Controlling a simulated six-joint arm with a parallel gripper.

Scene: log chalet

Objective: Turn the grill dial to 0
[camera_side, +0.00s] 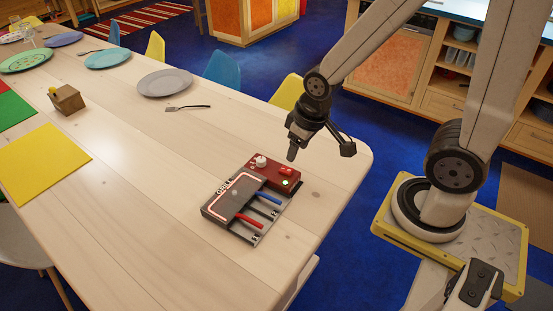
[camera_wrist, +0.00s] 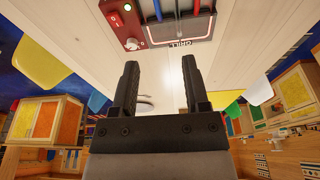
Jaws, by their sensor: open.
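The grill (camera_side: 232,196) is a dark box with a red control panel (camera_side: 270,173) on the table. Its white dial (camera_side: 261,161) stands at the panel's far end; it also shows in the wrist view (camera_wrist: 131,44), just beyond my left finger. The dial's setting is too small to read. A red switch (camera_side: 286,170) and a lit green lamp (camera_side: 285,182) share the panel. My gripper (camera_wrist: 160,68) is open and empty, its two dark fingers apart. In the side view my gripper (camera_side: 293,154) hangs above and to the right of the dial, not touching it.
A red handle (camera_side: 249,220) and a blue handle (camera_side: 268,197) stick out of the grill's front. A grey plate (camera_side: 165,82) and a fork (camera_side: 188,107) lie farther back. A yellow mat (camera_side: 42,162) lies left. The table (camera_side: 150,150) around the grill is clear.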

